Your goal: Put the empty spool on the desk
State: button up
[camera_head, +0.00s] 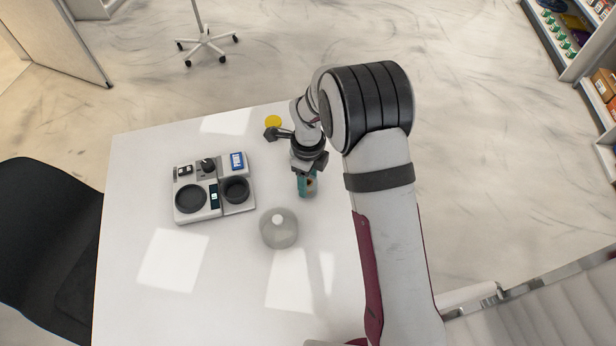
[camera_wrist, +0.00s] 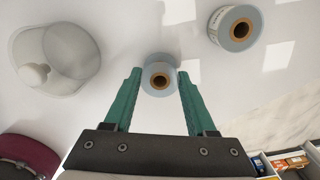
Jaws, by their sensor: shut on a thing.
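A small grey-blue spool with a brown core (camera_wrist: 160,78) sits between the green fingertips of my gripper (camera_wrist: 160,82) in the wrist view. The fingers touch its two sides, so my gripper is shut on it. In the head view my gripper (camera_head: 307,184) points down over the right part of the white desk (camera_head: 130,280), and only part of the spool shows beside the green finger. I cannot tell whether the spool touches the desk. A larger grey roll with a label and a brown core (camera_wrist: 240,28) stands at the upper right of the wrist view.
A translucent round jug with a white cap (camera_head: 279,232) stands close to my gripper. A grey device with two dark round wells (camera_head: 214,187) stands to the left. A yellow disc (camera_head: 273,121) lies near the far edge. The desk's front left is clear. A black chair (camera_head: 40,230) stands left.

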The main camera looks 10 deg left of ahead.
aim_at(309, 183)
jog(key=shift+f, duration=0.2)
jog(key=o, duration=1.4)
jog(key=shift+r, duration=0.1)
notch_tip(309, 183, up, 16)
jog(key=s+d+r+n, duration=0.65)
jog(key=s+d, duration=0.25)
jog(key=s, duration=0.3)
jog(key=s+d+n, duration=0.1)
jog(key=s+n, duration=0.2)
jog(key=s, duration=0.2)
jog(key=s+d+f+n+y, duration=0.1)
jog(key=s+n, duration=0.2)
jog(key=s, duration=0.2)
jog(key=s+d+f+n, duration=0.1)
jog(key=s+d+n, duration=0.1)
jog(key=s, duration=0.3)
jog(key=shift+s+f+n+y, duration=0.3)
jog(key=shift+n+y, duration=0.1)
jog(key=shift+n, duration=0.35)
